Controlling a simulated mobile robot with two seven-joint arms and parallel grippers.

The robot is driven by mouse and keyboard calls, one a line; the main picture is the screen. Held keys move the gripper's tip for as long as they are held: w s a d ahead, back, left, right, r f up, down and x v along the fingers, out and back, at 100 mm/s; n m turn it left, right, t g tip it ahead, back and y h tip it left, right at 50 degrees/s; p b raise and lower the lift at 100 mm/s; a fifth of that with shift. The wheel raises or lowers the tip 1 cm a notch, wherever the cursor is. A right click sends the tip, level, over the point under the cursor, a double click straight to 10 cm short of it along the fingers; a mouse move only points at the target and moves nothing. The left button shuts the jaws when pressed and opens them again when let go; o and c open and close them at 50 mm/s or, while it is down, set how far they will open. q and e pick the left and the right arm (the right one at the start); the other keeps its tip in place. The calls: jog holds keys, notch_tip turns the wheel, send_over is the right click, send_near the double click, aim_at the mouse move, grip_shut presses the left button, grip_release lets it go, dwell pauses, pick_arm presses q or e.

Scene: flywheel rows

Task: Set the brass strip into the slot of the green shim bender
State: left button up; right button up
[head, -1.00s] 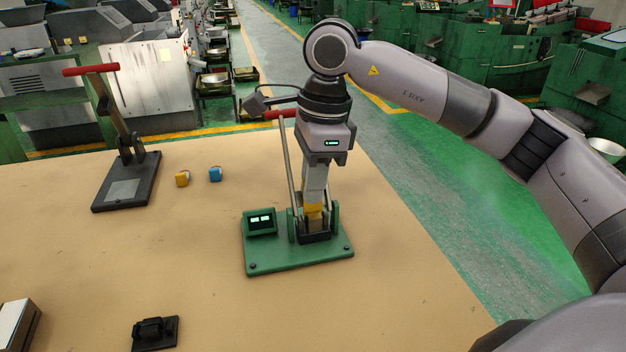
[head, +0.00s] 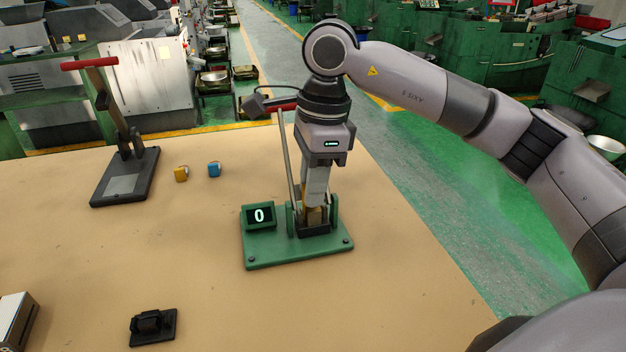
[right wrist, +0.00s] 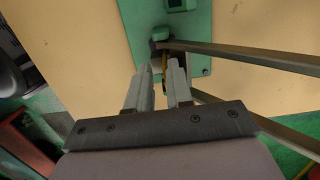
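The green shim bender (head: 285,250) stands on the tan table. Its small display (head: 259,216) reads 0, and its lever with a red grip rises behind my right gripper. My right gripper (head: 315,203) points down over the bender's slot. In the right wrist view its two fingers (right wrist: 164,75) stand apart with a gap between them. The brass strip (head: 315,216) stands at the slot between the bender's uprights, partly hidden by the fingers. In the right wrist view it is a thin yellow edge (right wrist: 164,66) beyond the fingertips. How deep it sits is hidden. My left gripper is out of view.
A black lever press (head: 125,178) with a red handle stands at the back left. A black fixture (head: 152,326) lies at the front, a pale box (head: 12,318) at the left edge. The table's middle is clear.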

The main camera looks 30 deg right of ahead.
jog(key=shift+w+d+r, duration=0.1)
jog(key=shift+w+r, duration=0.05)
jog(key=shift+w, duration=0.15)
notch_tip(320, 180, up, 7)
jog(key=shift+s+d+p, duration=0.3)
dwell(0.6)
